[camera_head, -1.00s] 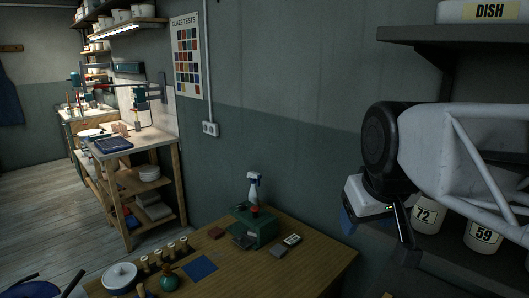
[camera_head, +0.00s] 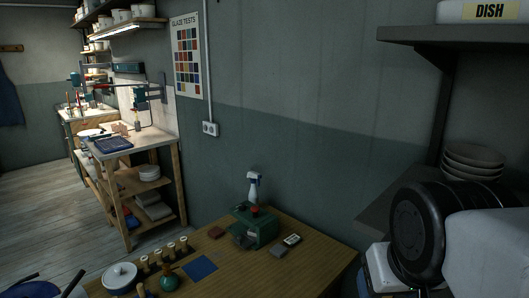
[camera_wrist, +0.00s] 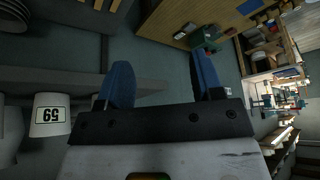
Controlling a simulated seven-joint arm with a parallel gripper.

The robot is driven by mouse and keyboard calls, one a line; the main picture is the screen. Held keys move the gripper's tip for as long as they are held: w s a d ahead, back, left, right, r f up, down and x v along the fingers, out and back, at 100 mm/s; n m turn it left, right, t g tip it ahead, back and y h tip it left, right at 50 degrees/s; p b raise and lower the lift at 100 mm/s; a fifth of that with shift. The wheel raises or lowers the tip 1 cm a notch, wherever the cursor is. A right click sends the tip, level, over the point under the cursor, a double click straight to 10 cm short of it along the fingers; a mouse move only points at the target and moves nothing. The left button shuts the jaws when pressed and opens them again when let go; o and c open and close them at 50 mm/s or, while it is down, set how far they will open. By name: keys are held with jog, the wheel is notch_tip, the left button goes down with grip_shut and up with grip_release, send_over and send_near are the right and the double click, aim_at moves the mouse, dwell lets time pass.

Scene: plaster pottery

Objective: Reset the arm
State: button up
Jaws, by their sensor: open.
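My gripper (camera_wrist: 162,78) shows in the wrist view with its two blue fingers spread apart and nothing between them. In the head view my arm fills the lower right corner, in front of the lower wall shelf. The fingertips cannot be made out clearly there. A white container labelled 59 (camera_wrist: 50,115) is left of the fingers in the wrist view, apart from them.
Stacked bowls (camera_head: 472,160) stand on the shelf (camera_head: 385,205) at right. A workbench (camera_head: 130,145) is farther left.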

notch_tip(320, 180, down, 8)
jog(key=w+g, duration=0.1)
jog(key=g, duration=0.1)
jog(key=shift+d+g, duration=0.15)
jog(key=shift+g, duration=0.15)
dwell(1.0)
